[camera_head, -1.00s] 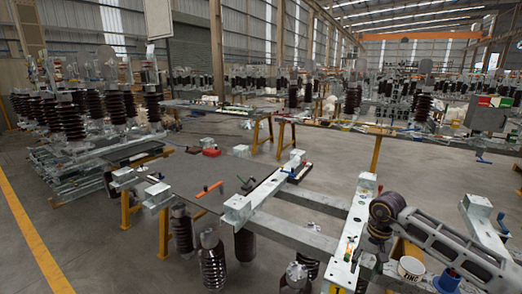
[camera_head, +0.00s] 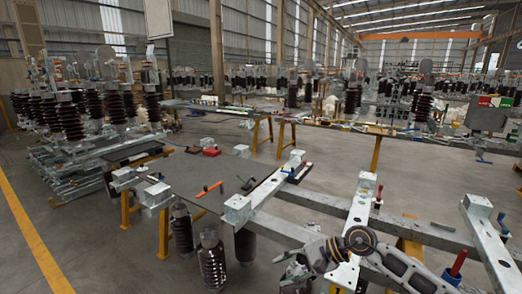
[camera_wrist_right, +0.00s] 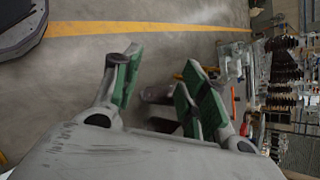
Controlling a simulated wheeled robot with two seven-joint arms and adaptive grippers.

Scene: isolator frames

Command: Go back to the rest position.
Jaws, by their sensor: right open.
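My right gripper (camera_head: 290,268) is low in the head view, at the end of my arm that comes in from the lower right. It is in front of the near end of the galvanized steel frame (camera_head: 360,205); I cannot tell whether it touches it. In the right wrist view, the two green-padded fingers of this gripper (camera_wrist_right: 165,85) stand well apart with nothing between them. My left gripper is in neither view.
A grey table (camera_head: 185,175) carries an orange-handled tool (camera_head: 209,188). Dark ribbed insulators (camera_head: 211,265) stand below the frame. A red-handled tool (camera_head: 458,263) stands at the right. A yellow floor line (camera_head: 30,235) borders open floor at the left.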

